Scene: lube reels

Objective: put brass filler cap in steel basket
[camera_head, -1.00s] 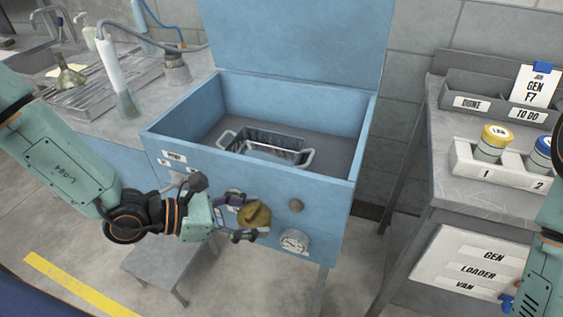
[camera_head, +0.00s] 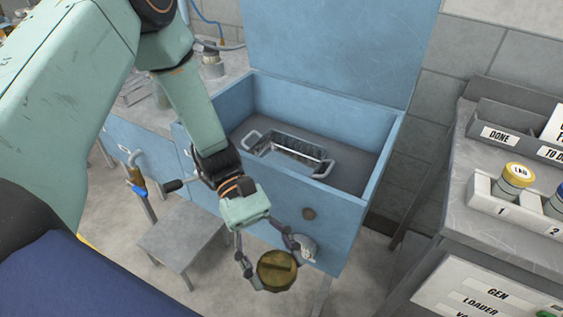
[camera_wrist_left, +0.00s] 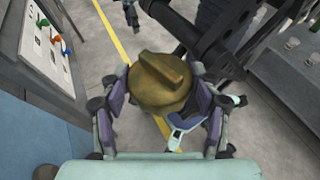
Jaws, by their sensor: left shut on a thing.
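The brass filler cap (camera_head: 277,270) is round with a raised bar across its top. My left gripper (camera_head: 266,266) is shut on it and holds it in the air in front of the blue cabinet, below the rim. In the left wrist view the cap (camera_wrist_left: 160,82) sits between the two fingers of the gripper (camera_wrist_left: 160,95). The steel basket (camera_head: 322,160) with two end handles sits inside the open blue box (camera_head: 362,172), up and right of the cap. My right gripper is not in view.
The blue box has a raised lid (camera_head: 330,45) and a front wall between the cap and the basket. A grey stool (camera_head: 183,237) stands at the left. A side table (camera_head: 490,235) at the right holds labelled trays and jars.

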